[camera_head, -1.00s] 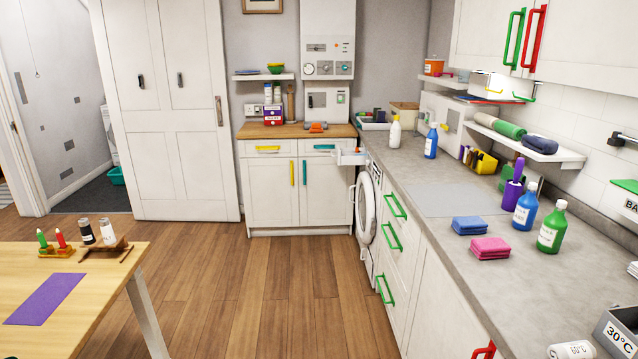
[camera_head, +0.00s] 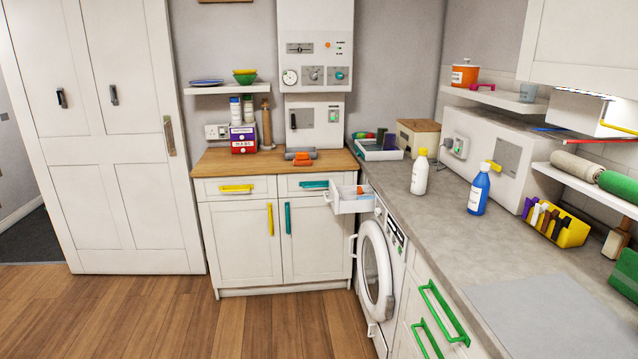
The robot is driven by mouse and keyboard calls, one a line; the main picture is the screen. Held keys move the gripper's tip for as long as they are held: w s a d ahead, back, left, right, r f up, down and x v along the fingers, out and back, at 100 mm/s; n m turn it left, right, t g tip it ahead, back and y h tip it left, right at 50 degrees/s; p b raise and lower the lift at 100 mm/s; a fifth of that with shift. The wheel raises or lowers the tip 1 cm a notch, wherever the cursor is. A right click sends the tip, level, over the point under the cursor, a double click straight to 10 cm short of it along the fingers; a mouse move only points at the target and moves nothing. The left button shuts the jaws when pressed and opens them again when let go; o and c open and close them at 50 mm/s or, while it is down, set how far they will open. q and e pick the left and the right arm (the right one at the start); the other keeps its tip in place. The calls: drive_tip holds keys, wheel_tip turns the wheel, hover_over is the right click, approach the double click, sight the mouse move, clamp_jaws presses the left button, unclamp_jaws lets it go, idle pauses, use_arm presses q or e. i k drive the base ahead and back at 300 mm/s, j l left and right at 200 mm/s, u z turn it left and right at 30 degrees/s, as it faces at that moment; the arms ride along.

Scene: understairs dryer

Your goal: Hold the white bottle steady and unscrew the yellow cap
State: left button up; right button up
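The white bottle (camera_head: 419,176) stands upright on the grey counter, toward its far end. Its yellow cap (camera_head: 423,152) is on top of it. Neither of my grippers shows in the head view.
The grey counter (camera_head: 445,219) is clear in front of the white bottle. A white tray (camera_head: 377,151) and a wood-topped box (camera_head: 418,138) stand behind it. A small drawer (camera_head: 349,200) is pulled open, left of the counter. A yellow holder (camera_head: 569,232) stands at right. The wooden floor (camera_head: 282,328) is free.

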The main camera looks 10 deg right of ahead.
sight(421, 166)
drive_tip(key=i+z, duration=0.25)
drive_tip(key=i, duration=0.2)
drive_tip(key=i+j+z, duration=0.3)
drive_tip(key=i, duration=0.15)
drive_tip(key=i+j+z, duration=0.25)
drive_tip(key=i, duration=0.2)
drive_tip(key=i+j+z, duration=0.25)
drive_tip(key=i, duration=0.2)
